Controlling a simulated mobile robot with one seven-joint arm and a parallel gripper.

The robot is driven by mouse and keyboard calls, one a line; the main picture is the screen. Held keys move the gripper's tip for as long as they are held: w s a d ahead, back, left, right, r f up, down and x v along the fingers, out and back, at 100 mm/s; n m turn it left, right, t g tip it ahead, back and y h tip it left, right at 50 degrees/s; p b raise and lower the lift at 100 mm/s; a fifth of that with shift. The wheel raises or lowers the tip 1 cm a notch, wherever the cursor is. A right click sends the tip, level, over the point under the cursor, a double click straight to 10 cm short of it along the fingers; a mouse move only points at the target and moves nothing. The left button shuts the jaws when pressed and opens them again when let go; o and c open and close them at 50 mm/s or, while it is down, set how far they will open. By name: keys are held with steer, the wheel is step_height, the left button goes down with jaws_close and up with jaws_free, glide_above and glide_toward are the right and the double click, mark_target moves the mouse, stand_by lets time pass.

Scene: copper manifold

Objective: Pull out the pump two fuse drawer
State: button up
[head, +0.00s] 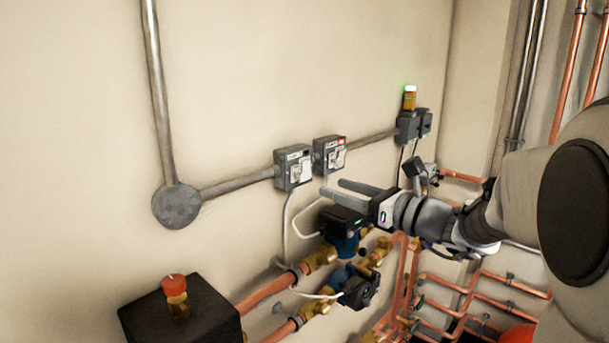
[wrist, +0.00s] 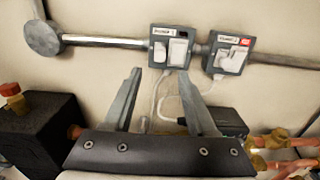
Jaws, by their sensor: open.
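Two grey switch boxes are on the cream wall. The right one (head: 330,154) has a red patch at its upper right and a white front piece; it also shows in the wrist view (wrist: 229,56), where its small label seems to read pump 2. The left box (head: 293,167) has a dark patch instead of red, and shows in the wrist view (wrist: 171,47). I cannot clearly tell the fuse drawer from the white piece (wrist: 234,62). My gripper (head: 333,187) is open and empty, apart from both boxes; in the wrist view its fingers (wrist: 160,72) point at the left box's lower edge.
A grey conduit (head: 240,183) joins a round box (head: 177,205) to the switch boxes. Pumps (head: 342,220) and copper pipes (head: 270,290) lie below my gripper. A dark box (head: 205,315) with a red-capped fitting is lower left. Cables hang below the boxes.

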mark_target(304, 177)
steer(key=p+x, duration=0.1)
steer(key=x, duration=0.7)
steer(key=shift+w+a, duration=0.2)
steer(key=shift+a, duration=0.05)
jaws_close()
stand_by(1.0)
